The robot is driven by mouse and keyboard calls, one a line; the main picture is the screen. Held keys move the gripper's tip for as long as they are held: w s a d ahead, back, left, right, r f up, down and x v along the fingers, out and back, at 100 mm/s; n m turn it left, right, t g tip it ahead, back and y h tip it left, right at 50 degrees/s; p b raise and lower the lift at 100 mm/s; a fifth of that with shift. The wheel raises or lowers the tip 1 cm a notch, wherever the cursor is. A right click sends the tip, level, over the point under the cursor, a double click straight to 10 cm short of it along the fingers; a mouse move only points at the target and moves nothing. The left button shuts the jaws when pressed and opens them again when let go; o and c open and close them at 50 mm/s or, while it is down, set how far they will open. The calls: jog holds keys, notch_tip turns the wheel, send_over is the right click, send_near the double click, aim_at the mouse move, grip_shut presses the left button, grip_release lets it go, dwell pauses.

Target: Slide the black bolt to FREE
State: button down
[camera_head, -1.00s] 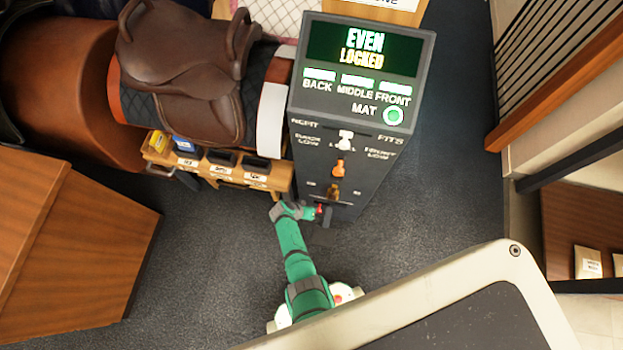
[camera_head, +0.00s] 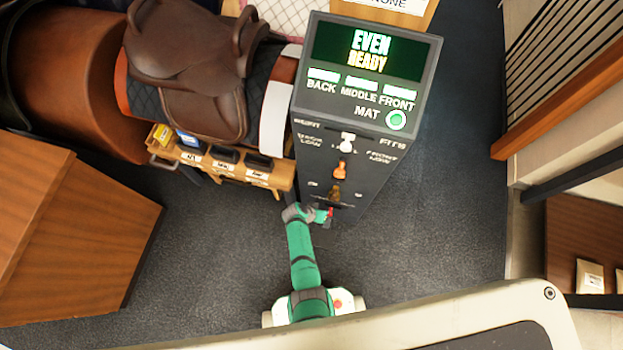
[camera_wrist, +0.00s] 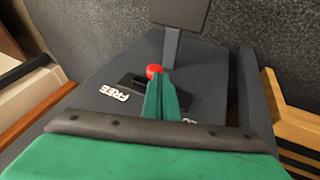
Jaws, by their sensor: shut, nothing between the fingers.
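In the wrist view my gripper (camera_wrist: 165,92) is shut and empty, its green fingers pointing at the top of a dark panel. A red knob (camera_wrist: 154,71) shows at the fingertips, slightly to their left; I cannot tell whether they touch. A dark slot or bar (camera_wrist: 130,81), seemingly the bolt's place, runs left of the fingers, beside the white FREE label (camera_wrist: 114,92). A second label is mostly hidden by the gripper. In the head view my gripper (camera_head: 318,214) is low at the dark console's front, by the red knob (camera_head: 330,213). The black bolt itself cannot be made out clearly.
The console's screen (camera_head: 368,52) reads EVEN and READY. Above the knob are white (camera_head: 347,143), orange (camera_head: 340,170) and brown handles. A saddle on its stand and a wooden tray rack (camera_head: 268,178) stand left. Floor to the right (camera_head: 440,220) is clear.

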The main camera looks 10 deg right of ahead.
jog(key=w+a+v, duration=0.2)
jog(key=v, duration=1.1)
jog(key=shift+s+f, duration=0.2)
jog(key=shift+f, duration=0.2)
jog(key=shift+w, duration=0.1)
